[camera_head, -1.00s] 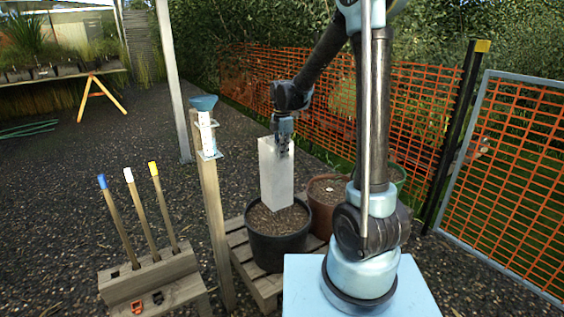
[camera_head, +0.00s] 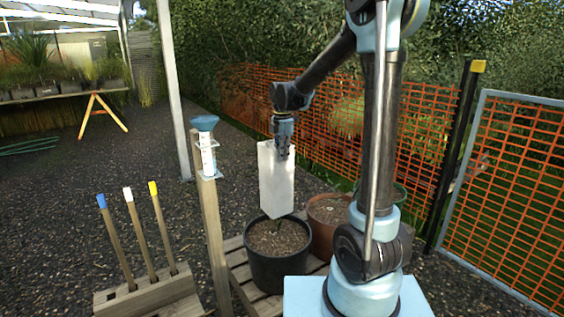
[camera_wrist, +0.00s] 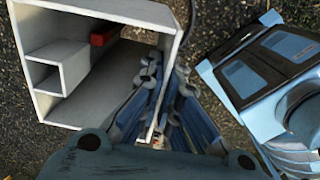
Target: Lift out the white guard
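The white guard (camera_head: 276,185) is a tall, square, hollow sleeve hanging nearly upright above the black pot (camera_head: 278,268). Its lower end appears clear of the soil, and a small green shoot (camera_head: 280,226) shows just below it. My gripper (camera_head: 283,153) is at the guard's top edge. In the wrist view, the guard (camera_wrist: 112,12) is seen into its open end, with inner partitions and a small red piece inside. My gripper (camera_wrist: 160,128) has its fingers at the guard's right wall and appears shut on it; the exact contact is partly hidden.
A brown pot (camera_head: 326,243) stands right of the black pot on a wooden pallet (camera_head: 236,258). A wooden post (camera_head: 209,235) with a rain gauge (camera_head: 207,150) stands close left. A wooden rack (camera_head: 150,296) holds colour-tipped stakes. Orange mesh fencing (camera_head: 420,120) runs behind.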

